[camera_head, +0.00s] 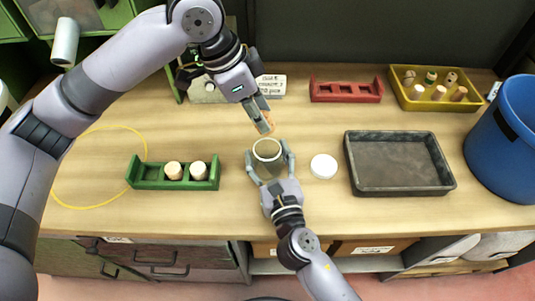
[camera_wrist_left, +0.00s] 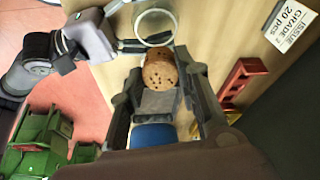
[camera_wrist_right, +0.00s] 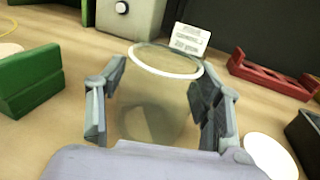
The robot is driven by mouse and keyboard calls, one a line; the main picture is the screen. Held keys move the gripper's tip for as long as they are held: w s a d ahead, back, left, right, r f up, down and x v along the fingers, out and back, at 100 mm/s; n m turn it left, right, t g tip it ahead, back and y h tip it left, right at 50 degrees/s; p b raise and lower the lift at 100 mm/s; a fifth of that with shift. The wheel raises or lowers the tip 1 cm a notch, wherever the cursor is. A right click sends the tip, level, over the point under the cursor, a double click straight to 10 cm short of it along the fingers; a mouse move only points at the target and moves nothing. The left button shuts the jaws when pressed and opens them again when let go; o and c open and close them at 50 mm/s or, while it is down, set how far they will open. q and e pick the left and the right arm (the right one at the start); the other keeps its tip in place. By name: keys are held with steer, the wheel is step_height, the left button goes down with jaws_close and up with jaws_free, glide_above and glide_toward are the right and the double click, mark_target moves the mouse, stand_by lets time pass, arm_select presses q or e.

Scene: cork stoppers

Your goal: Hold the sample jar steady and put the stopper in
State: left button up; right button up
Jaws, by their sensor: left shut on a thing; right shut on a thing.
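The clear sample jar (camera_head: 267,150) stands upright on the bench, its pale rim also showing in the right wrist view (camera_wrist_right: 140,67). My right gripper (camera_head: 269,165) is shut on the jar, one finger on each side. My left gripper (camera_head: 263,121) is shut on a speckled cork stopper (camera_wrist_left: 160,70), above and just behind the jar in the head view. In the left wrist view the stopper sticks out of the fingers beside the jar's open mouth (camera_wrist_left: 154,25), apart from it as far as I can tell. In the head view the fingers mostly hide the stopper.
A white disc (camera_head: 323,166) lies right of the jar, then an empty dark tray (camera_head: 400,190). A green rack (camera_head: 146,184) with two corks is left. Behind are a red rack (camera_head: 346,97), a yellow tray (camera_head: 436,105) with several stoppers and a card (camera_head: 272,85). A blue bin (camera_head: 507,140) stands right.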

arm_select(q)
step_height(320, 180, down, 7)
steer(key=shift+r, duration=0.2)
steer(key=o, duration=0.8)
steer(key=v, duration=1.2)
steer(key=shift+a, duration=0.1)
arm_select(e)
steer(key=o, duration=1.4)
steer(key=shift+o, duration=0.2)
